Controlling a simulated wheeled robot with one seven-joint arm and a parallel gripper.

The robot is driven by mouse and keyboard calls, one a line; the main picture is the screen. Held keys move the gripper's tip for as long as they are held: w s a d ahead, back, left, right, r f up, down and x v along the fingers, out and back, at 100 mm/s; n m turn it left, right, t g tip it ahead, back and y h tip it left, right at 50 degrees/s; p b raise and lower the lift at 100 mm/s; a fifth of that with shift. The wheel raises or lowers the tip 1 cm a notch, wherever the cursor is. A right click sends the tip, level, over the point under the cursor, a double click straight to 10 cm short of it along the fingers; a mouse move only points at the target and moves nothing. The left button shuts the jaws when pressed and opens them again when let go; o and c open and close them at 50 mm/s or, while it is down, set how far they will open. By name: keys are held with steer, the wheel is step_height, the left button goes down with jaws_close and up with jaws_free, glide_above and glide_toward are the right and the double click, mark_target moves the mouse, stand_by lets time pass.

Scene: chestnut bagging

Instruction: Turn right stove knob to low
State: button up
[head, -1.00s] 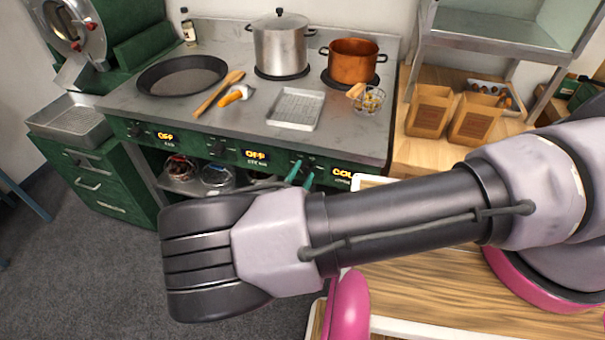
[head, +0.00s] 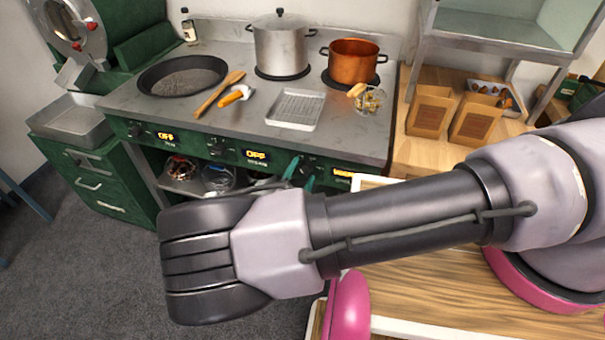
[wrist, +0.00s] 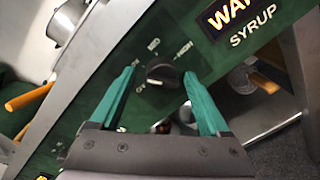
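The right stove knob (wrist: 160,72) is a dark round dial on the green stove front, in the middle of the wrist view. Small white labels surround it; one at its right seems to read HIGH. The display (wrist: 240,22) beside it shows "WA" above SYRUP, the rest cut off. My gripper (wrist: 160,73) has two teal fingers, open, one on each side of the knob, with visible gaps between them and it. In the head view, my gripper (head: 301,172) is at the stove's right front, largely hiding the knob, left of the lit right display (head: 343,173).
Two other displays (head: 165,137) (head: 256,155) read OFF. A steel pot (head: 281,48), a copper pot (head: 353,60), a dark pan (head: 182,76) and a perforated tray (head: 295,110) stand on the stove top. My arm covers much of the foreground.

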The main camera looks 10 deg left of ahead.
steer(key=s+a, duration=0.1)
steer(key=s, duration=0.9)
steer(key=shift+s+r, duration=0.3)
steer(key=shift+s, duration=0.1)
steer(key=shift+a, duration=0.1)
